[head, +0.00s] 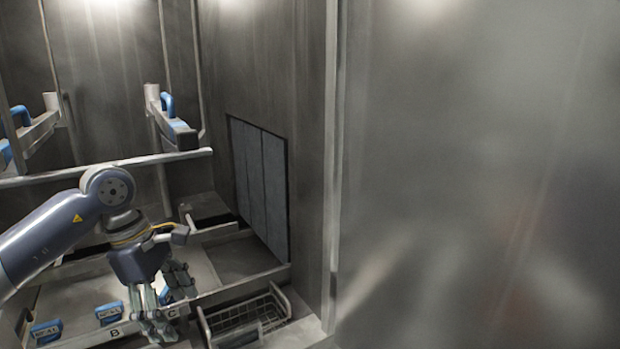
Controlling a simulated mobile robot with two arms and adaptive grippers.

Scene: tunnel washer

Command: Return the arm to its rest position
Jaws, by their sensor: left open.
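My left arm comes in from the left. My right gripper does not show in the head view.
A wire basket (246,316) stands at the lower middle. Blue blocks (109,312) and (46,331) lie along the labelled front edge. Blue-handled parts (168,108) sit on rails behind. A grey strip curtain (259,188) hangs in the side wall. A metal panel (480,170) fills the right.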

